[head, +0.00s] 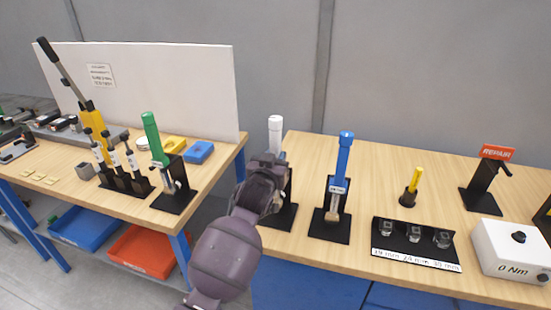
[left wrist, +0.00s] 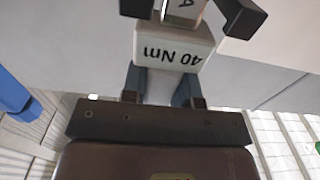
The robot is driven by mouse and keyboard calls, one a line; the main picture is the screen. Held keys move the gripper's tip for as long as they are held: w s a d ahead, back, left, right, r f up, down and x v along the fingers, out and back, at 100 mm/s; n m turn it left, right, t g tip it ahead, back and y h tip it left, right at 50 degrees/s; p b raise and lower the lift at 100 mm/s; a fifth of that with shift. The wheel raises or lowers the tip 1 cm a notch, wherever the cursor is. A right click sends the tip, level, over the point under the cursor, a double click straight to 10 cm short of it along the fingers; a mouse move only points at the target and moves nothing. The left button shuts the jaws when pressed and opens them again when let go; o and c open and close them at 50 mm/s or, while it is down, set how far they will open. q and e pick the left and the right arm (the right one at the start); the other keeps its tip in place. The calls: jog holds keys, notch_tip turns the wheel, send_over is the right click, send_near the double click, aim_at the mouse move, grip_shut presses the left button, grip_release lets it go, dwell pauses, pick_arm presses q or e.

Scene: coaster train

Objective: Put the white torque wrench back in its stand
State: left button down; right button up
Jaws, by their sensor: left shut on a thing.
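The white torque wrench (head: 275,135) stands upright, its white handle showing above my left gripper (head: 274,180) in the head view. My left gripper is shut on the wrench. The left wrist view shows its white block marked "40 Nm" (left wrist: 175,47) close in front of the gripper. A black stand (head: 284,217) is right behind and below the gripper, partly hidden by my arm. Dark prongs (left wrist: 241,17) show on both sides of the wrench in the wrist view. I cannot tell whether the wrench rests in the stand. My right gripper is not in view.
A blue wrench (head: 344,155) stands in its own black stand to the right. Farther right are a yellow-handled tool (head: 416,180), a black socket tray (head: 405,236) and a white "0 Nm" box (head: 510,250). A green wrench (head: 152,135) stands on the left table.

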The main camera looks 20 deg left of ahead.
pick_arm(q)
jog(key=shift+f+b, duration=0.45)
jog(key=shift+f, duration=0.25)
dwell(1.1)
jog(key=c, duration=0.9)
grip_release()
jog(key=shift+o, duration=0.5)
jog(key=shift+f, duration=0.25)
jog(key=s, duration=1.1)
jog(key=s+a+f+g, duration=0.3)
jog(key=s+a+f, duration=0.2)
jog(key=s+f, duration=0.7)
jog(key=s+a+f+g, duration=0.3)
jog(key=s+a+f, duration=0.3)
jog(key=s+f, duration=0.6)
jog(key=shift+s+f+m+y, duration=0.3)
jog(key=shift+s+f+y, duration=0.1)
jog(key=shift+s, duration=0.25)
